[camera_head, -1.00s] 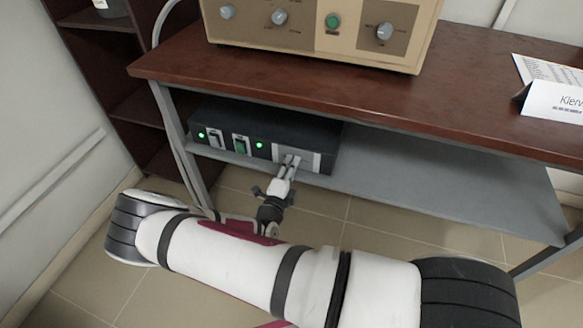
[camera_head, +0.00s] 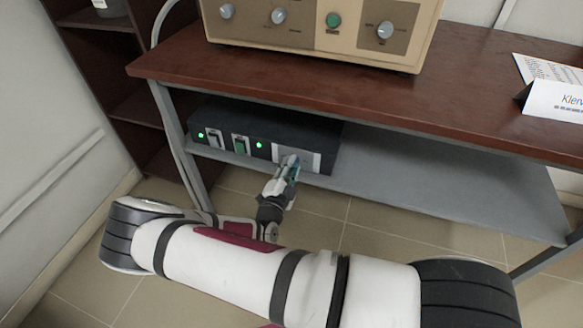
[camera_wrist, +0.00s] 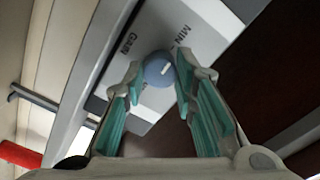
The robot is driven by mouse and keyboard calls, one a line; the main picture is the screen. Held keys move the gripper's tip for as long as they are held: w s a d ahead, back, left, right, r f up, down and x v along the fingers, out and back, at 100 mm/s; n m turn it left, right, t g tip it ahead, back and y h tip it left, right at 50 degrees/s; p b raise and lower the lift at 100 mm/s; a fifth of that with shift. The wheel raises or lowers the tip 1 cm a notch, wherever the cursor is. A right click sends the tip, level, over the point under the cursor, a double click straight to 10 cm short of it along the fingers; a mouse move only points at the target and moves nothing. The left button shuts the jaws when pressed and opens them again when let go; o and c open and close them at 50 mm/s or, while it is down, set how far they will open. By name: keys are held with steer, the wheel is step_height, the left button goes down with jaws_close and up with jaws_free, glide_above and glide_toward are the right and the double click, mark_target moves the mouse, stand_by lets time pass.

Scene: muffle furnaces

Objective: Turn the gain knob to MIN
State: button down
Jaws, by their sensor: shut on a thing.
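The gain knob (camera_wrist: 158,72) is a round blue-grey knob with a white mark, on a light grey panel (camera_wrist: 98,104) lettered GAIN and MIN in the wrist view. My gripper (camera_wrist: 157,78) has its two teal-padded fingers on either side of the knob, shut on it. In the head view my gripper (camera_head: 289,163) reaches the light panel (camera_head: 309,161) at the right of the black box's front, and its fingers hide the knob there.
The black box (camera_head: 222,122), with green lights and switches, sits on a grey lower shelf (camera_head: 430,185) under a brown tabletop (camera_head: 480,115). A beige instrument (camera_head: 355,45) with several knobs stands above. The shelf right of the box is clear.

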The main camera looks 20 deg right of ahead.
stand_by(0.3)
steer(key=c, duration=1.3)
jaws_free()
steer(key=v, duration=1.2)
